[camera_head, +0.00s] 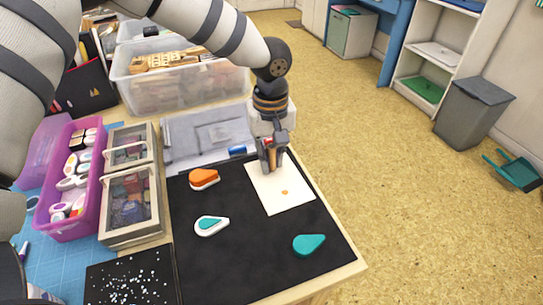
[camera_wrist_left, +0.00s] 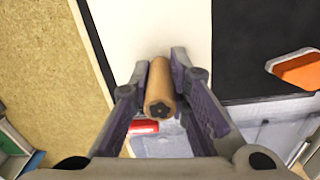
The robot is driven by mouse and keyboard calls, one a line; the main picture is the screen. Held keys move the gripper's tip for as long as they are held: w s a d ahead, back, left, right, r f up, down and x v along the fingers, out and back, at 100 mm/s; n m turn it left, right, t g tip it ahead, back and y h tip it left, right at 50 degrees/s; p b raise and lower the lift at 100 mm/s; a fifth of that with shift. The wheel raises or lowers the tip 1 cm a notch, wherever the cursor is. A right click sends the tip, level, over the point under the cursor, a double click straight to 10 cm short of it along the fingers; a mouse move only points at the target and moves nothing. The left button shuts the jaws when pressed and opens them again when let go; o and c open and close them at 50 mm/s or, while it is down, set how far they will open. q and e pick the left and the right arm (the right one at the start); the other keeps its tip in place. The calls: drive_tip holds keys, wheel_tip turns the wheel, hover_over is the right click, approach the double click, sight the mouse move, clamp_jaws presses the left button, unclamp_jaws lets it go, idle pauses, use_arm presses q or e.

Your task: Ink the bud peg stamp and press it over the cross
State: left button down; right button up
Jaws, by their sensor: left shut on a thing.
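My left gripper (camera_head: 271,163) is shut on a wooden peg stamp, above the far part of a white paper (camera_head: 290,208). In the left wrist view the peg stamp (camera_wrist_left: 160,88) lies between the fingertips (camera_wrist_left: 161,75), its end with a small dark flower-like mark facing the camera. I cannot tell whether its far end touches the paper. A small orange mark (camera_head: 284,192) is on the paper; no cross can be made out. An orange inkpad (camera_head: 203,178) and a white-rimmed teal inkpad (camera_head: 211,225) sit on the black mat (camera_head: 255,260). My right gripper is not in view.
A teal drop-shaped piece (camera_head: 309,244) lies near the mat's right edge. A glass-topped box (camera_head: 130,205) and a purple basket (camera_head: 75,195) stand at left. A clear bin (camera_head: 180,90) stands behind. The table's right edge is close to the paper.

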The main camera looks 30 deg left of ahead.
sight(271, 147)
use_arm(q)
drive_tip(key=shift+r, duration=0.5)
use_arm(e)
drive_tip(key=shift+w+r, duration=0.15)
use_arm(q)
drive_tip(key=shift+r+p, duration=0.6)
drive_tip(key=shift+r, duration=2.2)
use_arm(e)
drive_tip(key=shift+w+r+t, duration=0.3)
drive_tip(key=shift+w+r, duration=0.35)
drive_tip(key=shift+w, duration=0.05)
use_arm(q)
drive_tip(key=shift+s, duration=0.1)
